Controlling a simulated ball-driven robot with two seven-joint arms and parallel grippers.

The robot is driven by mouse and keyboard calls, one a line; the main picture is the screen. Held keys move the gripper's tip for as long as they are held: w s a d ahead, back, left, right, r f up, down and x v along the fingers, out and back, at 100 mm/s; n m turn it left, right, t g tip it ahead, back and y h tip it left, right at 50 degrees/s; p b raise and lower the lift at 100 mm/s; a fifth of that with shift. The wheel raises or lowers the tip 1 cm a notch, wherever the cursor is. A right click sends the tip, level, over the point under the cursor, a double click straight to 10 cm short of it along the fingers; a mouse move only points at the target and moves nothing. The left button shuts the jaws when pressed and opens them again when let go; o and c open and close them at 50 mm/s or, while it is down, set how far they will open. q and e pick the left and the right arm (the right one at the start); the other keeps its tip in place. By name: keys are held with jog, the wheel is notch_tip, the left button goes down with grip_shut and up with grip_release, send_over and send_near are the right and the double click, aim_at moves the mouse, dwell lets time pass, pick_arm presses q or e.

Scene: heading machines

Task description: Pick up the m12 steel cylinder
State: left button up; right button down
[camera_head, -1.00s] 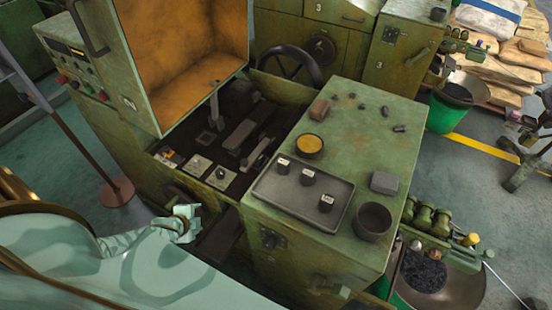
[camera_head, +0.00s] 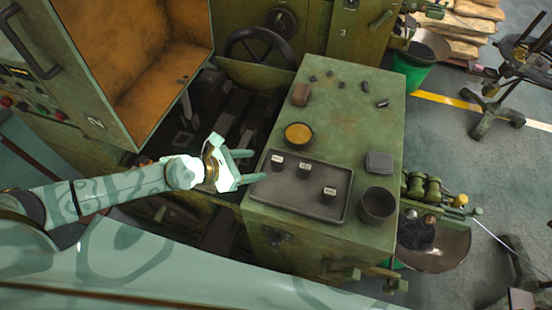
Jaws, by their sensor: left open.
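Three short dark cylinders with white labels stand on a dark grey tray (camera_head: 289,193) on the green cabinet top. One cylinder (camera_head: 277,165) is at the tray's left, one (camera_head: 305,171) in the middle, and one (camera_head: 328,196) at the right front. The labels are too small to read, so I cannot tell which is the m12. My left gripper (camera_head: 253,166) is open and empty, its fingers pointing right at the tray's left edge, beside the left cylinder. My right gripper is not in view.
A yellow-filled round dish (camera_head: 298,136) stands behind the tray. A dark cup (camera_head: 377,206) and a grey block (camera_head: 379,162) are to its right. A brown block (camera_head: 300,95) and several small dark pieces lie farther back. An open machine hood (camera_head: 160,60) rises at left.

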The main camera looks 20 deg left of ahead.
aim_at(272, 161)
pick_arm(q)
jog(key=x, duration=0.3)
jog(key=shift+d, duration=0.1)
jog(key=b+x, duration=0.1)
jog(key=x, duration=0.2)
jog(key=shift+w+d+f, duration=0.1)
jog(key=shift+w, duration=0.3)
jog(key=shift+w+d+f, duration=0.15)
jog(key=shift+w+d, duration=0.15)
jog(key=shift+d, duration=0.05)
jog(key=shift+s, duration=0.1)
jog(key=shift+c, duration=0.2)
grip_shut()
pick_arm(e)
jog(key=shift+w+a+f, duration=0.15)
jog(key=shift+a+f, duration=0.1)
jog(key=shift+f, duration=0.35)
